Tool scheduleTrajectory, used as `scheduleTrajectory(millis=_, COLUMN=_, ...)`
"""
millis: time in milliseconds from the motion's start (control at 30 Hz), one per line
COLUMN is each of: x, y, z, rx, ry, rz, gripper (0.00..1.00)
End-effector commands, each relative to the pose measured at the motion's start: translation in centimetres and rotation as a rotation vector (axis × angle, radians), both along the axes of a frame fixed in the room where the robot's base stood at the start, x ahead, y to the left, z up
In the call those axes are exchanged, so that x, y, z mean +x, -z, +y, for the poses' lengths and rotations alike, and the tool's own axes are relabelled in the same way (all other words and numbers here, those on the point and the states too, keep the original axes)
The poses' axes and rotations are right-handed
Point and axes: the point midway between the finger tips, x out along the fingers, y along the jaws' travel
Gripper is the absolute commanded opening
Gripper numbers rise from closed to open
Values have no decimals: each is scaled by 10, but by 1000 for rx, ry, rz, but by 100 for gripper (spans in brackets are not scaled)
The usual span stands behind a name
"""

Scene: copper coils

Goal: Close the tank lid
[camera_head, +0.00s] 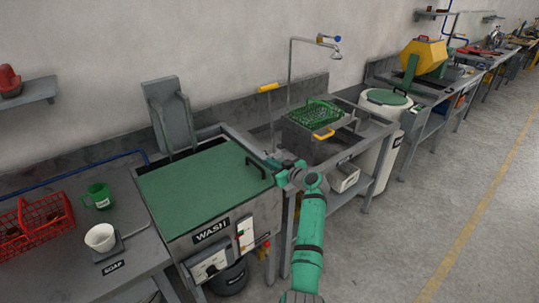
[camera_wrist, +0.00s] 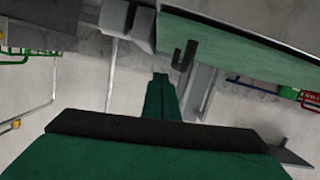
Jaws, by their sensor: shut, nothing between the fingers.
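The tank lid (camera_head: 200,185) is a broad green panel lying flat or nearly flat over the wash tank (camera_head: 222,245). I cannot tell whether it is fully seated. Its dark handle (camera_head: 256,166) stands at the right edge. In the wrist view the lid (camera_wrist: 255,48) crosses the upper right, and its hooked handle (camera_wrist: 184,57) shows near the fingertips. My gripper (camera_head: 277,163) is just right of the handle in the head view. The fingers (camera_wrist: 160,76) are shut and empty, and seem apart from the handle.
A grey upright panel (camera_head: 171,116) stands behind the tank. A sink with a green basket (camera_head: 317,112) is to the right. A side table at left holds a red crate (camera_head: 36,226), a green mug (camera_head: 99,196) and a white cup (camera_head: 101,238). Open floor (camera_head: 445,245) lies right.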

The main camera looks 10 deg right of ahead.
Motion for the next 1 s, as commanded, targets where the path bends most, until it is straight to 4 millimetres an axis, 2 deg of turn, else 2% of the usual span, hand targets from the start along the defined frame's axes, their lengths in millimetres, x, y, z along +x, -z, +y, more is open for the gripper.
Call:
scheduleTrajectory(millis=567, x=0, y=2, z=1, rx=7, ry=-2, rz=3, gripper=0)
scheduleTrajectory(millis=667, x=0, y=-6, z=2, rx=7, ry=-3, rz=3, gripper=0)
scheduleTrajectory(millis=867, x=0, y=-41, z=3, rx=5, ry=-4, rz=0, gripper=0)
scheduleTrajectory(millis=1000, x=-24, y=-42, z=-12, rx=6, ry=-2, rz=3, gripper=0)
